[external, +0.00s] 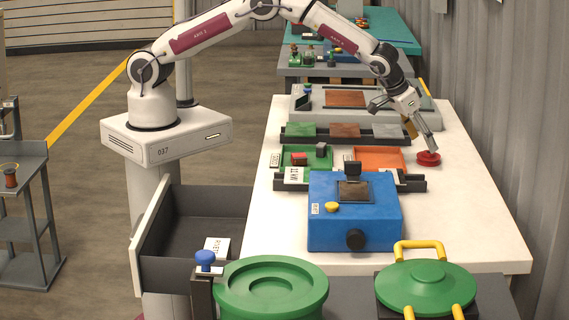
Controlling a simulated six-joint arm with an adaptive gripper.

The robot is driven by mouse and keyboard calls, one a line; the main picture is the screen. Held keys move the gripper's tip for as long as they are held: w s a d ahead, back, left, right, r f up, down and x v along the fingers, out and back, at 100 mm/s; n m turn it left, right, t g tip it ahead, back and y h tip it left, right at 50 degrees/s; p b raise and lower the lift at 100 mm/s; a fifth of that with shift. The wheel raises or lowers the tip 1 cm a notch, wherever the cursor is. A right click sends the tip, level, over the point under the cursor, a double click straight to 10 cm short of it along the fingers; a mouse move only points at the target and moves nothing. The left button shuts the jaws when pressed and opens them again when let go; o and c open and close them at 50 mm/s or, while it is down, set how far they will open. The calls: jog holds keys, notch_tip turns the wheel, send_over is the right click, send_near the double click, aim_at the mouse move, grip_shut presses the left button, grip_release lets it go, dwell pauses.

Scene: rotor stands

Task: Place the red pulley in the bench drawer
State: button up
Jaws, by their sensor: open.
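The red pulley (428,158) lies on the right side of the white bench top, a small round red disc with a darker centre. My gripper (424,146) is open and points down just above the pulley, with its fingers close to it. I cannot tell whether a finger touches it. The bench drawer (196,272) is pulled out on the left side of the bench, with a dark inside and a pale front panel. A white label card (216,247) shows at its near end. Part of the drawer is hidden by the green round container.
A blue box (354,232) with a yellow button stands mid-bench. Behind it are a green tray (318,158), an orange tray (385,153) and a rack of coloured plates (345,131). Green lidded containers (271,279) stand in front. The bench's right side is mostly clear.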

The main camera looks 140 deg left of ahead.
aim_at(428, 152)
jog(key=shift+s+x, duration=0.15)
jog(key=shift+x, duration=0.65)
jog(key=shift+s+x, duration=0.15)
jog(key=shift+x, duration=1.6)
jog(key=shift+a, duration=0.1)
jog(key=shift+r, duration=0.1)
jog(key=c, duration=1.5)
jog(key=shift+c, duration=0.2)
jog(key=shift+r, duration=0.15)
notch_tip(428, 152, up, 10)
